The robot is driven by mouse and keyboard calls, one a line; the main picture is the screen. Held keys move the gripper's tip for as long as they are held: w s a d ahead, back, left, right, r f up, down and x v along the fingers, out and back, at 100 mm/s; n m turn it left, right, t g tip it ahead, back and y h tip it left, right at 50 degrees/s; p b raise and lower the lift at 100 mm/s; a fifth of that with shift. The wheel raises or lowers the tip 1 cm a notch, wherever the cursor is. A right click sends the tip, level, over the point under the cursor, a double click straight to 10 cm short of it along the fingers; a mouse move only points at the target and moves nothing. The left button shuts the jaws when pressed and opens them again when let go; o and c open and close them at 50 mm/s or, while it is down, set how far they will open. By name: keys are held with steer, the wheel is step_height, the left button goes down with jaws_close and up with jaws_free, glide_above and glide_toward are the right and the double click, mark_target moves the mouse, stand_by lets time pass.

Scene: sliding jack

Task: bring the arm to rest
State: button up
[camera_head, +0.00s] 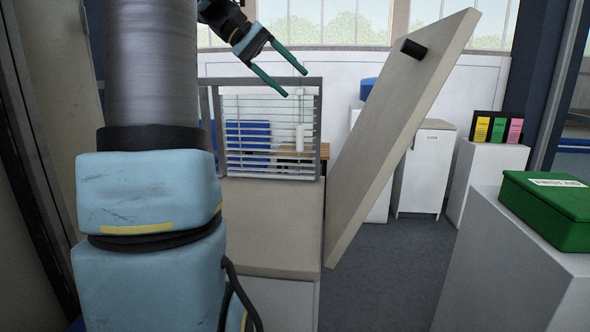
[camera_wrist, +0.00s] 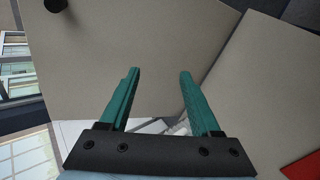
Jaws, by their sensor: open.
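My gripper (camera_head: 295,82) is open, with its two green fingers apart and nothing between them. In the head view it is raised at the top centre, above and in front of a grey-framed slatted panel (camera_head: 313,130). My pale blue arm link fills the left of that view. In the wrist view the open fingers (camera_wrist: 158,72) point toward a large beige panel (camera_wrist: 110,45). The same tilted beige panel (camera_head: 385,140), with a black knob (camera_head: 413,48), stands to the right of the gripper, apart from it in the head view.
A beige block (camera_head: 270,225) stands below the slatted panel. A green first aid box (camera_head: 550,208) sits on a white pedestal (camera_head: 500,265) at right. Coloured folders (camera_head: 498,130) stand on a white plinth behind. A white cabinet (camera_head: 423,170) is further back. Grey floor (camera_head: 380,285) is open between.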

steer(key=s+a+f+m+y, duration=0.1)
steer(key=s+f+y, duration=0.2)
steer(key=f, duration=0.7)
steer(key=s+a+f+m+t+y, duration=0.1)
steer(key=s+a+f+y, duration=0.1)
steer(key=s+f, duration=0.5)
steer(key=s+a+f+y, duration=0.1)
steer(key=s+f+y, duration=0.3)
steer(key=f, duration=1)
steer(key=shift+s+a+f+m+t, duration=0.15)
steer(key=shift+s+a+m+t, duration=0.25)
steer(key=shift+s, duration=0.7)
